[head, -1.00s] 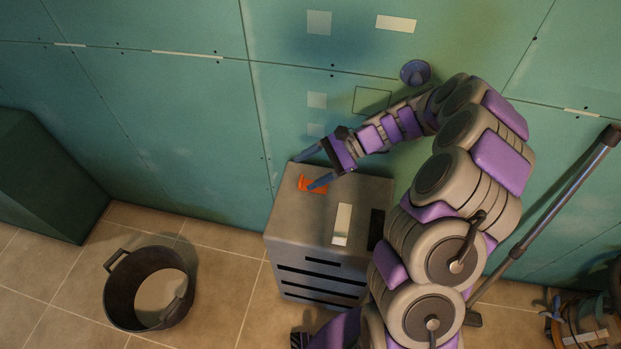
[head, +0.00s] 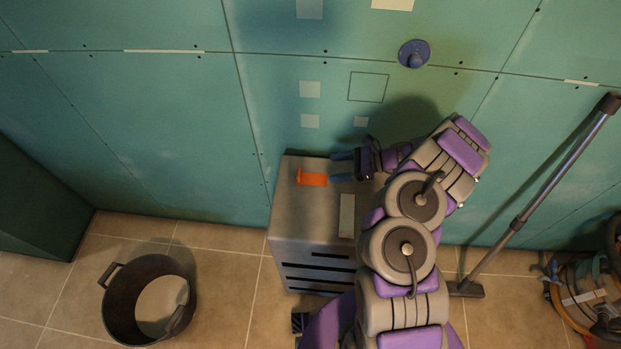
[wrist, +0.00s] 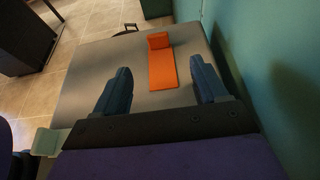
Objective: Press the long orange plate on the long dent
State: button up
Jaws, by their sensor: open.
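The long orange plate (head: 312,178) lies on top of the grey cabinet (head: 300,220), near its back left part. In the wrist view the orange plate (wrist: 162,70) is a flat strip with a raised block at its far end. My gripper (head: 338,166) is open and empty, just right of the plate in the head view. In the wrist view my gripper's two blue fingers (wrist: 160,64) are spread apart, with the plate ahead between them, nearer the right finger. The wall has a long pale strip (head: 165,51) on a seam; I cannot tell whether it is the long dent.
Green wall panels (head: 150,120) stand behind the cabinet, with an outlined square (head: 368,87), pale patches and a blue round knob (head: 414,54). A pale strip (head: 347,215) lies on the cabinet. A dark bucket (head: 148,300) and a vacuum pole (head: 540,195) stand on either side.

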aim_at(301, 173)
jog(key=x, duration=0.4)
jog(key=b+x, duration=0.1)
jog(key=x, duration=0.4)
jog(key=shift+s+a+r+b, duration=0.15)
jog(key=shift+a+b, duration=0.15)
jog(key=shift+a+f+b, duration=0.2)
jog(key=shift+f+b, duration=0.1)
jog(key=shift+b, duration=0.05)
jog(key=b+x, duration=0.1)
jog(key=x, duration=0.2)
jog(key=shift+a, duration=0.65)
jog(key=shift+c, duration=0.8)
jog(key=shift+d, duration=0.5)
jog(key=c, duration=0.6)
jog(key=shift+a, duration=0.45)
jog(key=c, duration=0.4)
